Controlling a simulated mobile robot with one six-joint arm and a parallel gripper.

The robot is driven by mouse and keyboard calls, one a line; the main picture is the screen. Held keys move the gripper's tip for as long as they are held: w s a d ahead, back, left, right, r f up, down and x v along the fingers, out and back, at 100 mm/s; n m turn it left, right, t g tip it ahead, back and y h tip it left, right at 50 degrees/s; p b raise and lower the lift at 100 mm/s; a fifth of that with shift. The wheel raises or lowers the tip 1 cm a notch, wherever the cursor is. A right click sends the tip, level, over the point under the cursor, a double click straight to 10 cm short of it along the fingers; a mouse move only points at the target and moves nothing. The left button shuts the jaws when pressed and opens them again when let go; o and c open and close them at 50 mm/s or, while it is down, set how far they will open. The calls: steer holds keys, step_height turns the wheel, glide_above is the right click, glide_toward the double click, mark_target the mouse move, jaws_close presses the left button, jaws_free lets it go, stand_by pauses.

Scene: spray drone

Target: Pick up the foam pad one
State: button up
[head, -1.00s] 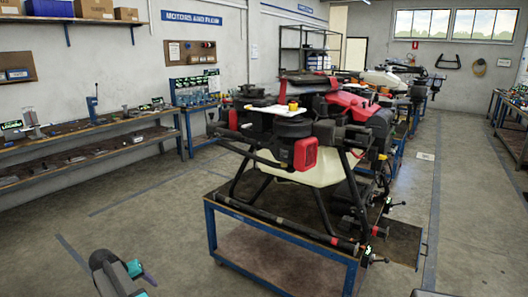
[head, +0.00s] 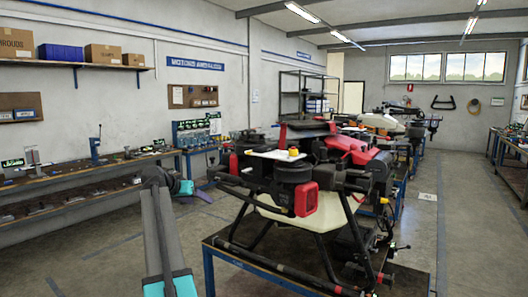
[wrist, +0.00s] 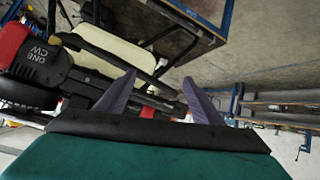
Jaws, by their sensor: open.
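I cannot make out foam pad one for certain in either view. A red and black motor unit marked "ONE CW" (wrist: 40,65) is at the left of the wrist view. My gripper (head: 196,191) is raised to the left of the drone in the head view.
The drone's cart (head: 210,243) has dark landing-gear tubes along its near edge. A workbench (head: 75,170) with tools runs along the left wall. A shelf (head: 75,65) with boxes hangs above it. The floor at right (head: 465,240) is clear.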

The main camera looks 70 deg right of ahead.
steer(key=s+d+r+m+g, duration=0.1)
steer(key=s+d+r, duration=0.1)
steer(key=s+r, duration=0.3)
steer(key=s+d+r+m+h, duration=0.1)
steer(key=s+r, duration=0.4)
steer(key=r, duration=0.6)
steer(key=s+d+r+m+g+h, duration=0.1)
steer(key=s+d+r+m, duration=0.1)
steer(key=s+r, duration=0.3)
step_height(320, 180, up, 3)
steer(key=shift+s+d+r+m+g, duration=0.2)
steer(key=shift+d+m+g, duration=0.15)
steer(key=shift+d, duration=0.4)
steer(key=shift+d+f, duration=0.1)
steer(key=p, duration=0.3)
glide_toward(262, 147)
steer(key=shift+x, duration=1.45)
steer(key=shift+s, duration=0.2)
steer(key=shift+p+x, duration=1)
steer(key=shift+x, duration=0.5)
steer(key=shift+p+x, duration=0.3)
steer(key=shift+x, duration=0.8)
steer(key=shift+w, duration=0.2)
